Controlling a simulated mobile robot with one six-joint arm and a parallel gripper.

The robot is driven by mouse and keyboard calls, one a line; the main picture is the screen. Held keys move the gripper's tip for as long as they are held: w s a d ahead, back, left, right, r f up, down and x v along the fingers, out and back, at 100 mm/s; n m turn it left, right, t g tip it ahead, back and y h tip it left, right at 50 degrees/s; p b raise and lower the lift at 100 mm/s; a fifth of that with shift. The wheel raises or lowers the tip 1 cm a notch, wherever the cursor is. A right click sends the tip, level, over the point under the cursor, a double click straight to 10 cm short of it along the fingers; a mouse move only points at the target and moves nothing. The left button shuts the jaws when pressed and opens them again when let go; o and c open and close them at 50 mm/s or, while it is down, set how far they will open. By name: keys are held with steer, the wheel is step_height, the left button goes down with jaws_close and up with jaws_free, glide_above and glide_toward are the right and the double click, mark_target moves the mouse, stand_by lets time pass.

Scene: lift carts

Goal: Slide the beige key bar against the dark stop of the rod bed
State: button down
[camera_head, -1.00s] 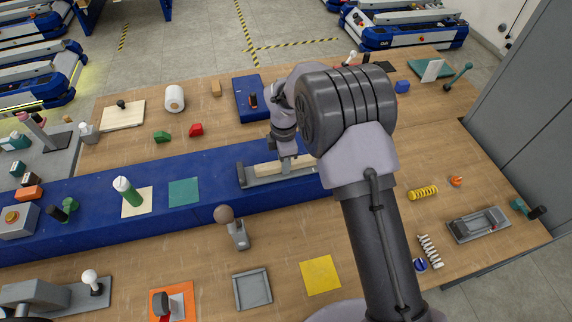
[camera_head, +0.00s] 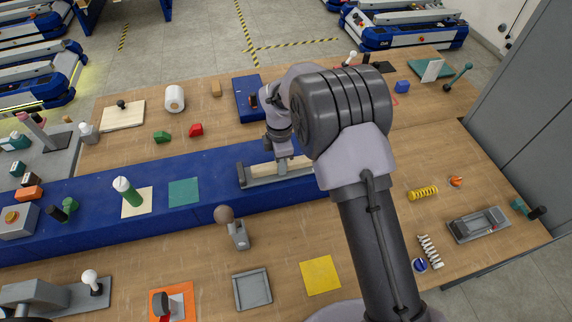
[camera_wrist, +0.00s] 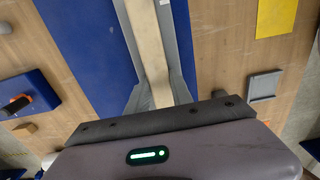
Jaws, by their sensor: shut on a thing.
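The beige key bar (camera_head: 261,171) lies lengthwise in the grey rod bed (camera_head: 262,183) on the blue strip. The bed's upright stop (camera_head: 241,173) is at its left end, and the bar's left end is close to it; I cannot tell whether they touch. My gripper (camera_head: 283,166) points down over the bed and is shut on the bar. The arm hides the bed's right end. In the wrist view the bar (camera_wrist: 148,45) runs from the top edge down to the dark jaw (camera_wrist: 165,122), with the grey bed (camera_wrist: 180,65) beside it. The fingertips are mostly hidden.
A green cylinder (camera_head: 127,192) and a teal square (camera_head: 183,192) are left on the blue strip (camera_head: 213,165). A brown-knobbed grey piece (camera_head: 238,235) stands in front. A blue box (camera_head: 246,108) sits behind. The yellow square (camera_head: 320,275) lies in front.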

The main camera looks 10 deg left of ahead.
steer(key=shift+s+a, duration=0.45)
steer(key=shift+a, duration=0.4)
steer(key=c, duration=1.1)
jaws_free()
steer(key=shift+o, duration=0.2)
steer(key=shift+r, duration=0.1)
step_height(320, 180, up, 17)
steer(key=p, duration=0.2)
steer(key=shift+r, duration=0.1)
